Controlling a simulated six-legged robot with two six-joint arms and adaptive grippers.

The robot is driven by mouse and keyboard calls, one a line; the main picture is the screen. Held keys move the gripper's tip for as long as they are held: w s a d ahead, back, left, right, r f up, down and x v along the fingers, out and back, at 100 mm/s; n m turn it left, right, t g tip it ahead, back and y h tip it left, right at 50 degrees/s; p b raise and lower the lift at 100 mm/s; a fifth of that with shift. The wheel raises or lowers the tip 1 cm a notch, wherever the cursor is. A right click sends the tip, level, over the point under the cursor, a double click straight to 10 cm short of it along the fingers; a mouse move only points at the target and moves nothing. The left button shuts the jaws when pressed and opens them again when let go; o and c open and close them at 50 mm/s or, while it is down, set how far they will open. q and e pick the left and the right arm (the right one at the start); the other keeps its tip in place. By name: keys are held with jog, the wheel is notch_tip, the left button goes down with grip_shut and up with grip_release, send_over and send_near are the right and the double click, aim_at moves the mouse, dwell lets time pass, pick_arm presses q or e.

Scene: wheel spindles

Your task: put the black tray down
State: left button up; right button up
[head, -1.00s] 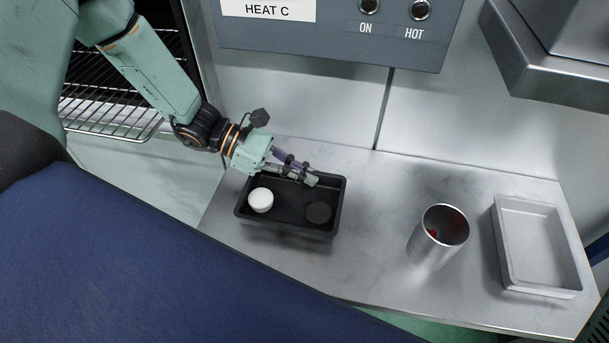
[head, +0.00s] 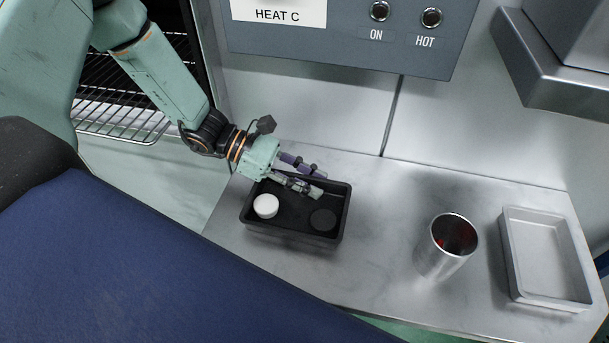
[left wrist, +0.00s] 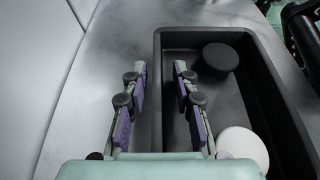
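The black tray (head: 295,235) sits on the steel counter, at its left part, and looks level. It holds a white puck (head: 266,206) on the left and a black puck (head: 323,219) on the right. My left gripper (head: 308,180) is at the tray's back wall, its fingers spread apart. In the left wrist view, the tray wall (left wrist: 157,85) runs between the two fingers (left wrist: 160,95), with a gap to each. The black puck (left wrist: 220,57) and white puck (left wrist: 242,147) also show there. My right gripper is not in view.
A steel cup (head: 447,245) with something red inside stands right of the tray. A grey empty tray (head: 548,258) lies at the counter's right end. A control panel (head: 345,35) hangs above the back wall. The counter (head: 385,215) between black tray and cup is clear.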

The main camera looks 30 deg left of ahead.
pick_arm(q)
jog(key=shift+s+a+r, duration=0.1)
jog(key=shift+a+r, duration=0.3)
jog(key=p+v, duration=0.3)
jog(key=v, duration=0.7)
jog(key=shift+a+p, duration=0.15)
jog(key=shift+p, duration=0.25)
jog(key=shift+s+a+r, duration=0.1)
jog(key=shift+s+a, duration=0.1)
jog(key=shift+a, duration=0.15)
jog(key=shift+w, duration=0.1)
